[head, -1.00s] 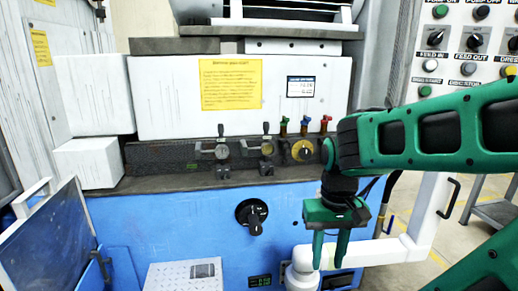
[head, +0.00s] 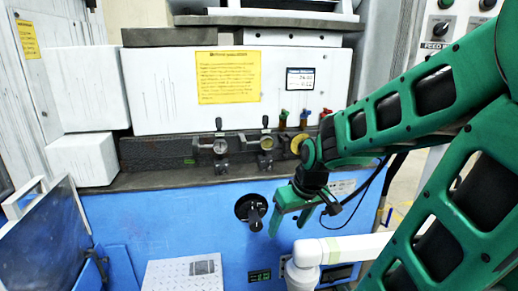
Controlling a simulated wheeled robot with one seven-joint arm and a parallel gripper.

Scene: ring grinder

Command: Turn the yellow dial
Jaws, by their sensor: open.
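The yellow dial (head: 296,144) is a round disc on the dark strip of the machine, right of two gauges. Its right part is hidden behind my green arm. My gripper (head: 287,230) hangs below the dial, in front of the blue panel, with its two green fingers pointing down and apart. Nothing is between the fingers, and they do not touch the dial.
A black rotary knob (head: 254,218) is just left of my gripper. Small green, blue and red valve handles (head: 304,114) stand above the dial. A white pipe (head: 345,248) runs below right. A tilted panel (head: 45,240) stands at left.

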